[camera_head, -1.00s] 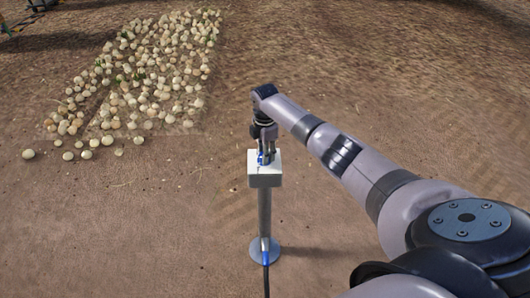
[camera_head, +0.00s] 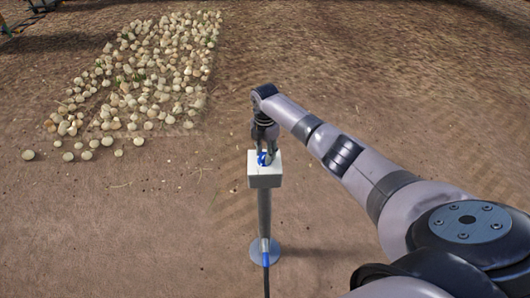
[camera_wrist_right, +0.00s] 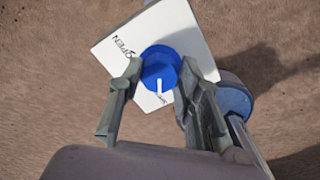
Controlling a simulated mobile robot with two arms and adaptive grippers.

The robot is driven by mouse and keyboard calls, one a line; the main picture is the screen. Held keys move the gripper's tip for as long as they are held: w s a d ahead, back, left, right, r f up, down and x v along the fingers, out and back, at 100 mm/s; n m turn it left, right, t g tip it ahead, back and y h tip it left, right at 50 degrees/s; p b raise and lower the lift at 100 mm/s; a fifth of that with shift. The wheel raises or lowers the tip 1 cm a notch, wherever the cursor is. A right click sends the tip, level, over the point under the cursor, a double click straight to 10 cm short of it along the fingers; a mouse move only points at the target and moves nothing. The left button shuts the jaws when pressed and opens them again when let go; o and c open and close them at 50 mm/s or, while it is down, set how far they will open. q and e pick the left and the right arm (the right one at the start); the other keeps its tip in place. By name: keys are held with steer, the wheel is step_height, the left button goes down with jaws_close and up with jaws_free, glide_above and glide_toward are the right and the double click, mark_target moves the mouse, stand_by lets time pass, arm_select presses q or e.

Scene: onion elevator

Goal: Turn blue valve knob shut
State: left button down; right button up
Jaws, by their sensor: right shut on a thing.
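The blue valve knob (camera_wrist_right: 160,67) sits on top of a white box (camera_head: 265,181), which stands on a grey post. In the right wrist view the box's top face carries the word OPEN at left and a second, partly hidden word near the white pointer mark. The pointer is turned toward that second word, at the bottom of the picture. My right gripper (camera_wrist_right: 155,80) comes down from above with its fingers on either side of the knob, shut on it. The knob also shows as a small blue patch between the fingers in the head view (camera_head: 264,159). My left gripper is out of view.
The grey post (camera_head: 265,215) has a round base plate (camera_head: 265,251) and a blue fitting with a dark hose at its foot. A large patch of onions (camera_head: 150,75) lies on the ground at the upper left. Bare soil surrounds the post.

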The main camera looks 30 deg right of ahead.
steer(key=o, duration=1.1)
steer(key=shift+o, duration=0.2)
step_height(320, 180, up, 12)
